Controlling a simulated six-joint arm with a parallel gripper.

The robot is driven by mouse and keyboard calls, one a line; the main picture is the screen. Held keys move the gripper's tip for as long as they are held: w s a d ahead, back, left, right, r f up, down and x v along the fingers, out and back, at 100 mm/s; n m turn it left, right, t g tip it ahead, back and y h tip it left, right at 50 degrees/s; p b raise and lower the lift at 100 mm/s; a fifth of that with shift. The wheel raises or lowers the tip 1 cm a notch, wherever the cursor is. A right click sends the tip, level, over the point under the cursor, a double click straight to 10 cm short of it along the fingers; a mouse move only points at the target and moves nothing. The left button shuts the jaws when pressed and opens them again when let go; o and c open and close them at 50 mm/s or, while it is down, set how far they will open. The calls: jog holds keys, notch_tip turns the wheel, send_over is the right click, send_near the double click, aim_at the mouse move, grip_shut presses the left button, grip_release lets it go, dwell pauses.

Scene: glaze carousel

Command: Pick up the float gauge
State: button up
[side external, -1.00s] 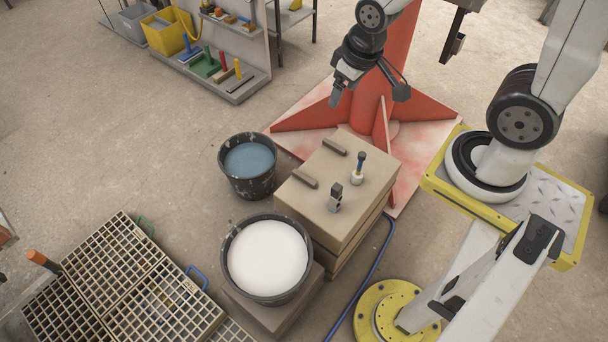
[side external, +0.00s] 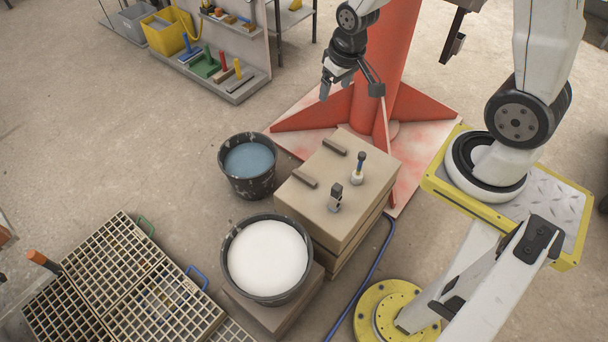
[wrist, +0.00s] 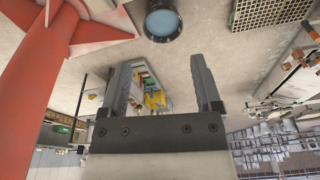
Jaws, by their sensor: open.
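Two small upright tools stand on top of a tan block. One has a white rounded base, a thin stem and a dark blue-black top, and looks like the float gauge (side external: 357,171). The other is a grey and black tool (side external: 335,198) nearer the camera; I cannot be sure from the picture which is the gauge. My gripper (side external: 335,88) is open and empty, high up and behind the block in the side view, well apart from both tools. In the wrist view its two fingers (wrist: 160,65) are spread with nothing between them; neither tool shows there.
The tan block (side external: 318,223) also carries two dark bars (side external: 305,179). Left of it stand a bucket of blue liquid (side external: 249,160) and a bucket of white liquid (side external: 267,258). A red finned column (side external: 395,60) rises behind. Grates (side external: 120,270) lie at lower left.

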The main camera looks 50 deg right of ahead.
jog(key=w+d+f+m, duration=0.2)
jog(key=w+d+f, duration=0.1)
jog(key=d+f, duration=0.25)
jog(key=m+g, duration=0.2)
jog(key=m, duration=0.3)
send_over(362, 154)
jog(key=f, duration=2.4)
jog(key=shift+w+a+f, duration=0.15)
jog(key=shift+w+f, duration=0.1)
jog(key=shift+f, duration=0.1)
jog(key=shift+s+f+m, duration=0.25)
jog(key=shift+f+m, duration=0.05)
jog(key=shift+f, duration=1.45)
jog(key=shift+f, duration=0.1)
jog(key=shift+d+f, duration=0.15)
jog(key=shift+f, duration=1.1)
jog(key=shift+d+f, duration=0.1)
jog(key=shift+f, duration=1.15)
